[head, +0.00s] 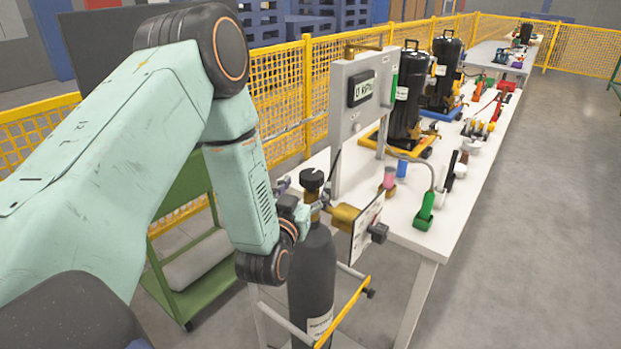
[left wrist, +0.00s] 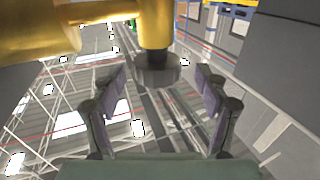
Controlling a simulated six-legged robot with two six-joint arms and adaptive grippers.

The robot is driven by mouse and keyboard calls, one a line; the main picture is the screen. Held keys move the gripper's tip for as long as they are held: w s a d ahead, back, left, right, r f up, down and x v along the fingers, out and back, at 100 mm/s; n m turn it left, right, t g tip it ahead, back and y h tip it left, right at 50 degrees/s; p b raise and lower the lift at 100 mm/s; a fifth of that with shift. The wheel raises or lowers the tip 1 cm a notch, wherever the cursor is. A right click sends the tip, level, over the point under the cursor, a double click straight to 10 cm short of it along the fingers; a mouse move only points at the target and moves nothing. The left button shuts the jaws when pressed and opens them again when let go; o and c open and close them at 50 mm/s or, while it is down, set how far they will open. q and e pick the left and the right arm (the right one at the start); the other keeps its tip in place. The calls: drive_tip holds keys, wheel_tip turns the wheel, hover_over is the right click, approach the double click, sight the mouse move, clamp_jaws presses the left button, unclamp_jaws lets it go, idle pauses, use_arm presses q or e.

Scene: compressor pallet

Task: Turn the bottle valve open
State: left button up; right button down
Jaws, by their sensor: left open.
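The dark grey gas bottle (head: 312,270) stands upright in a frame at the near end of the table. Its black round valve knob (head: 312,178) sits on top of a brass neck. A brass regulator (head: 344,215) juts out to the right of the neck. My left gripper (head: 302,196) is at the neck, just below the knob in the picture. In the left wrist view my left gripper (left wrist: 160,82) is open. A dark round knob (left wrist: 157,70) on a brass stem shows between its spread fingertips; no contact is visible. My right gripper is out of view.
A grey display panel (head: 361,100) stands behind the bottle. The white table (head: 440,240) holds black cylindrical units, a green-based hose fitting (head: 425,213) and small parts. A green cart (head: 190,270) is at left. Yellow mesh fencing (head: 275,95) runs behind. The floor at right is clear.

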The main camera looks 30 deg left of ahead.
sight(309, 186)
use_arm(q)
drive_tip(key=x, duration=0.3)
drive_tip(key=shift+w+d, duration=0.2)
drive_tip(key=shift+w, duration=0.05)
drive_tip(key=shift+w+a, duration=0.1)
drive_tip(key=shift+a, duration=0.05)
drive_tip(key=shift+c, duration=0.4)
drive_tip(key=c, duration=1.1)
